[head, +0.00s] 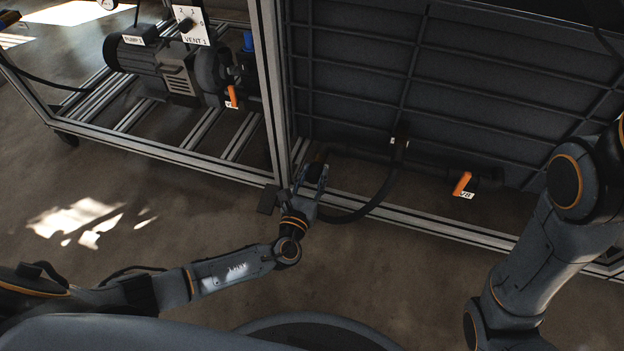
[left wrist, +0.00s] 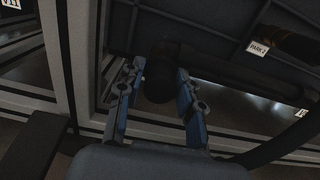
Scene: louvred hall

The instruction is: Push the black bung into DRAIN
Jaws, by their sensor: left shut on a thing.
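My left gripper (head: 314,174) is at the lower frame of the dark panelled unit, beside its left upright. In the left wrist view, the blue-lined fingers of my left gripper (left wrist: 157,82) stand either side of a dark rounded thing, which looks like the black bung (left wrist: 158,86). The gripper is shut on it. The bung is in deep shade and its far end is hidden, so I cannot tell whether it touches an opening. I can read no DRAIN label in either view. My right arm shows at the right of the head view, but its gripper is out of frame.
A black hose (head: 372,204) curves close to the right of my left gripper. A pipe with an orange valve handle (head: 461,184) runs low along the unit. A pump (head: 165,68) stands at the left. The floor in front is clear.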

